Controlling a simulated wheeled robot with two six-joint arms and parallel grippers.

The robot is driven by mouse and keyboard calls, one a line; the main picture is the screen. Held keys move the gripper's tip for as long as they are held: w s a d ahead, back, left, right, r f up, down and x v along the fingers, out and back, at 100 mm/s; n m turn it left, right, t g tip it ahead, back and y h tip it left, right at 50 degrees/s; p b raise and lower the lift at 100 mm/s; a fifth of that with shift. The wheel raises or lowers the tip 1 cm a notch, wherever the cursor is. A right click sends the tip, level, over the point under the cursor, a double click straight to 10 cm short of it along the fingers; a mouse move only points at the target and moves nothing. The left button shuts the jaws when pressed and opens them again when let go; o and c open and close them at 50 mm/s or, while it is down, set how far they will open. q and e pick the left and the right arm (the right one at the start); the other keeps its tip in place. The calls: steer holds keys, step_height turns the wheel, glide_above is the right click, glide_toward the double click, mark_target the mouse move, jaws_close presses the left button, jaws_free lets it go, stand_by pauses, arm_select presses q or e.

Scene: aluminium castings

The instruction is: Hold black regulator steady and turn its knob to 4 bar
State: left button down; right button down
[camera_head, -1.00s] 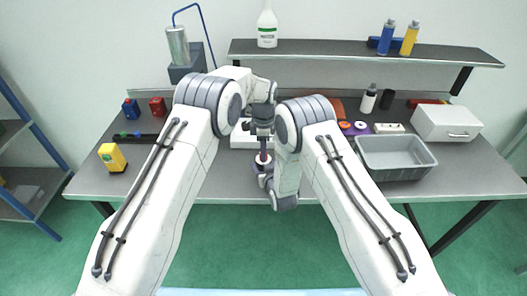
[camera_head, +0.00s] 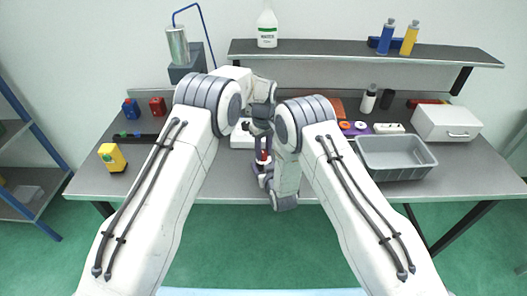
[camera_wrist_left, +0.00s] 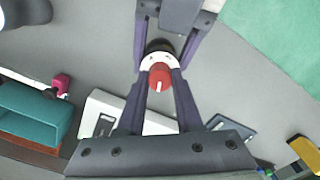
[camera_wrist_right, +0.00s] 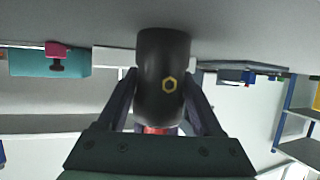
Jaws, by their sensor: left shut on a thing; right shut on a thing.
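The black regulator (camera_wrist_right: 163,75) stands upright, a dark cylinder with a yellow hexagon mark in the right wrist view. My right gripper (camera_wrist_right: 162,95) is shut on its body. In the left wrist view its red knob (camera_wrist_left: 160,77) shows a white pointer line toward the picture's bottom. A white dial ring (camera_wrist_left: 148,62) with dark marks lies around the knob; its values are too small to read. My left gripper (camera_wrist_left: 162,84) is shut on the knob from above. In the head view the red knob (camera_head: 262,156) shows small below my left gripper (camera_head: 263,143); the regulator's body is mostly hidden there.
A white device (camera_head: 242,138) stands just behind. A grey bin (camera_head: 395,174) and a white box (camera_head: 446,122) are at the right. A yellow block (camera_head: 112,157) and blue and red blocks are at the left. The table's front left is mostly clear.

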arm_select(q)
steer(key=m, duration=1.3)
steer(key=shift+m, duration=0.4)
steer(key=m, duration=1.3)
steer(key=shift+m, duration=0.3)
steer(key=c, duration=0.6)
jaws_free()
steer(key=shift+o, duration=0.2)
steer(key=shift+r, duration=0.1)
